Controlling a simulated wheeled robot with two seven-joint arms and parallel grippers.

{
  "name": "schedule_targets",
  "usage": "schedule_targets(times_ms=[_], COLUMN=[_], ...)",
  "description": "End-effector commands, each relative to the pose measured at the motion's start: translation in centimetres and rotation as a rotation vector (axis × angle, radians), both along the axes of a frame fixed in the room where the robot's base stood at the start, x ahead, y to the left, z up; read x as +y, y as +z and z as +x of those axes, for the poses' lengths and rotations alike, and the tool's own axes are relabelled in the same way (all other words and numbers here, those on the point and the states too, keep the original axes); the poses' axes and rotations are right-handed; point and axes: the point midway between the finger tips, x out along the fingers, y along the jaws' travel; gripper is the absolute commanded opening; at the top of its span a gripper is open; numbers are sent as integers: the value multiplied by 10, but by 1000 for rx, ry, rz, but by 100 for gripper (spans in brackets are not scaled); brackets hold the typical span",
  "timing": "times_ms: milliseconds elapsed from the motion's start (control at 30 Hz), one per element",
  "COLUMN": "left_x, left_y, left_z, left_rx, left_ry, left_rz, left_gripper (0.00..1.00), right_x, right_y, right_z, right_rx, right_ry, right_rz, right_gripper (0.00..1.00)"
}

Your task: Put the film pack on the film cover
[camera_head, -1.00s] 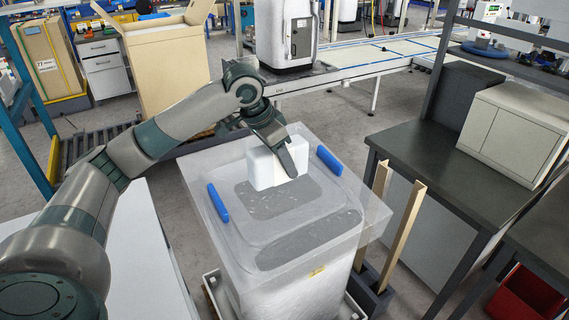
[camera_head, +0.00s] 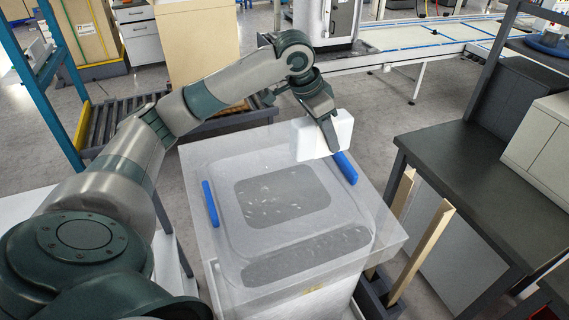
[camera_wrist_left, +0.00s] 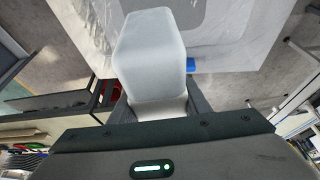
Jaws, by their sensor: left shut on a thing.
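The film pack, a white block (camera_head: 312,138), is in my left gripper (camera_head: 333,138). The block hangs over the far right edge of the film cover, near a blue strip; the exact height is hard to judge. The film cover (camera_head: 290,224) is a cloudy clear sheet over a tall box, with two grey patches and two blue strips. In the left wrist view the white block (camera_wrist_left: 150,60) sits between the fingers (camera_wrist_left: 158,105), with part of the cover (camera_wrist_left: 235,35) behind it. My right gripper is not in view.
A dark-topped table (camera_head: 465,170) with grey boxes stands on the right. Two wooden posts (camera_head: 420,250) rise close to the box's right side. A conveyor (camera_head: 440,45) runs across the back. The top of the cover is clear.

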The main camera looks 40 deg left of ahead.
Motion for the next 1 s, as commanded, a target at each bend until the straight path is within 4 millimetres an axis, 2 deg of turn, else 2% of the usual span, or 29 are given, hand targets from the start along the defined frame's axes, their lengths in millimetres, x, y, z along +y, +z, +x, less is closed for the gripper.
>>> schedule_targets(times_ms=[233,367,467,800,1000], left_x=[2,12,25,88,112], left_y=[0,-6,-13,-50,-65], left_z=[0,-1,-2,-7,-9], left_rx=[-1,2,3,4,1], left_ry=[1,4,5,6,2], left_rz=[-1,0,1,1,0], left_gripper=[12,12,12,12,12], right_x=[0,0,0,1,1], right_y=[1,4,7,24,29], right_z=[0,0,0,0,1], right_rx=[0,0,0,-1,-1], right_ry=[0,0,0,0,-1], right_rz=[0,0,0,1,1], right_gripper=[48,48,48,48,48])
